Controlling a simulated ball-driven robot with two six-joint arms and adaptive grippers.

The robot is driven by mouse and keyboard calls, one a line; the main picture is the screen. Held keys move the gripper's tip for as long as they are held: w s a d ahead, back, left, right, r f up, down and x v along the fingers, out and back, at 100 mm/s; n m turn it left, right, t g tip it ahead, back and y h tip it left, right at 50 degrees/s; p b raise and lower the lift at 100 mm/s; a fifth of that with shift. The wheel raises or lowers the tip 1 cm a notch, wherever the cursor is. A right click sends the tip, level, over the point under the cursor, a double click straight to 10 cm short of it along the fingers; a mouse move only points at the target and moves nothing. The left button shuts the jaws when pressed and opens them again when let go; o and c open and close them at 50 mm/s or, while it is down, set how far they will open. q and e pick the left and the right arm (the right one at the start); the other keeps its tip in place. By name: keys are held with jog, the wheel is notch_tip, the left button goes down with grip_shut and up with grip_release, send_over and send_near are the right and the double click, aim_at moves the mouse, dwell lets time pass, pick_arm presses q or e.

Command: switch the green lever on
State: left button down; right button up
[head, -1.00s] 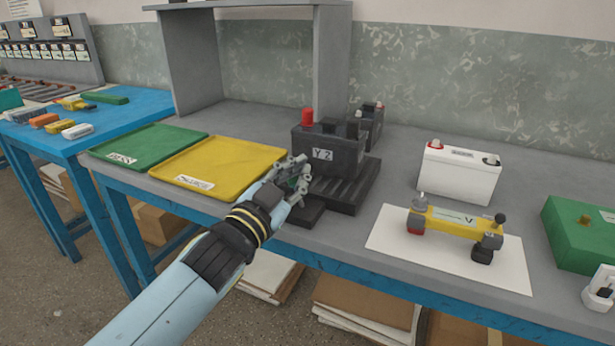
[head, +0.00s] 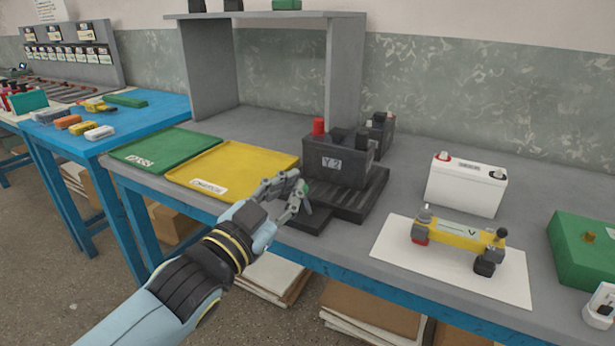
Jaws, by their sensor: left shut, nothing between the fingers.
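A small green spot (head: 307,188) shows right at my left gripper's fingertips; it may be the green lever, but the fingers cover most of it and its position cannot be told. My left gripper (head: 298,192) is shut with nothing held, in front of the black battery marked Y2 (head: 335,163). That battery has a red cap and sits on a ribbed black stand (head: 365,197) with a low black front part (head: 315,219) below my fingers. I cannot tell whether the fingers touch the green spot. My right gripper is not in view.
A yellow tray (head: 245,160) and a green tray (head: 150,150) lie left of the stand. A second dark battery (head: 380,135) is behind it. To the right are a white battery (head: 465,185), a yellow tester (head: 458,232) on a white sheet (head: 395,248), and a green box (head: 580,245).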

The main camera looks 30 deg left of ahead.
pick_arm(q)
jog(key=s, duration=0.2)
jog(key=shift+s+f, duration=0.1)
jog(key=shift+s, duration=0.25)
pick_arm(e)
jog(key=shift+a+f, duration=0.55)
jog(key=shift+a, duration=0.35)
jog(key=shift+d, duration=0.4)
pick_arm(q)
jog(key=shift+w, duration=0.1)
